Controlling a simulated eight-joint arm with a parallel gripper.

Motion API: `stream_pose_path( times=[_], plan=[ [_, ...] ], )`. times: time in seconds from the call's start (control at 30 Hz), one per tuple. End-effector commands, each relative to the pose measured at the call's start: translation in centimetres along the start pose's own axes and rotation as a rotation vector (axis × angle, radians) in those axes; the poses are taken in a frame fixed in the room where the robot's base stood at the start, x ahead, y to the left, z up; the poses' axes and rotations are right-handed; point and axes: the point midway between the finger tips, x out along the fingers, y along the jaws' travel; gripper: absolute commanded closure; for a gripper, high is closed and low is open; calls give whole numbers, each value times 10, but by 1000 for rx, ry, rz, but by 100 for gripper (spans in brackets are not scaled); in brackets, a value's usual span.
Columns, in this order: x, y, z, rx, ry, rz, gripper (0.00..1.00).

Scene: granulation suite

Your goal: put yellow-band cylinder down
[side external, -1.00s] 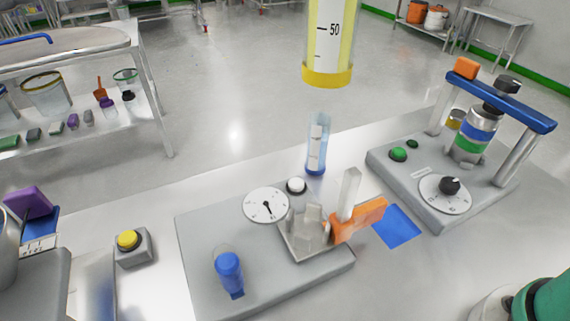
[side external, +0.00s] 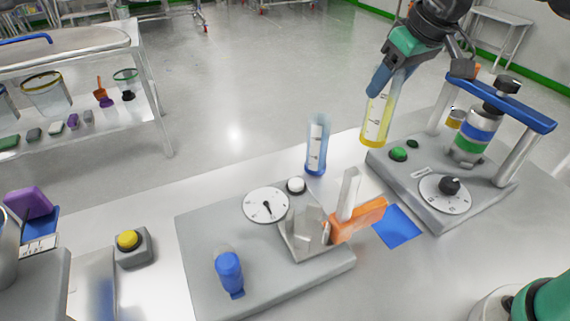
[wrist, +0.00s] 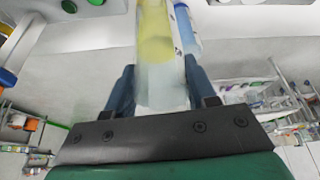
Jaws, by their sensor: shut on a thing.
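The yellow-band cylinder (side external: 377,118) is clear with a yellow base and scale marks. In the side view it hangs slightly tilted from my gripper (side external: 385,82), near the table's back edge, left of the grey press base. I cannot tell whether its base touches the table. My gripper's blue fingers are shut on its upper part. In the wrist view the cylinder (wrist: 157,50) runs between the fingers of my gripper (wrist: 162,88), its yellow part farthest from me. A blue-base cylinder (side external: 317,146) stands upright to the left, apart from it.
The press (side external: 440,183) stands close on the right. A grey block with a dial (side external: 250,280), a clear holder and an orange part (side external: 358,219) is in front. A blue patch (side external: 398,226) lies on the table. Bare table shows between the blue-base cylinder and the press.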

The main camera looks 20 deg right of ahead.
Motion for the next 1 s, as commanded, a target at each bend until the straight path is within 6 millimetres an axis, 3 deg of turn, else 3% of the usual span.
stream_pose_path(
  times=[0.1,0.3,0.8,1.0],
  plan=[
    [26,0,11,0,0,0,100],
    [56,0,23,0,0,0,100],
    [99,0,41,0,0,0,100],
    [102,0,42,0,0,0,100]
  ],
)
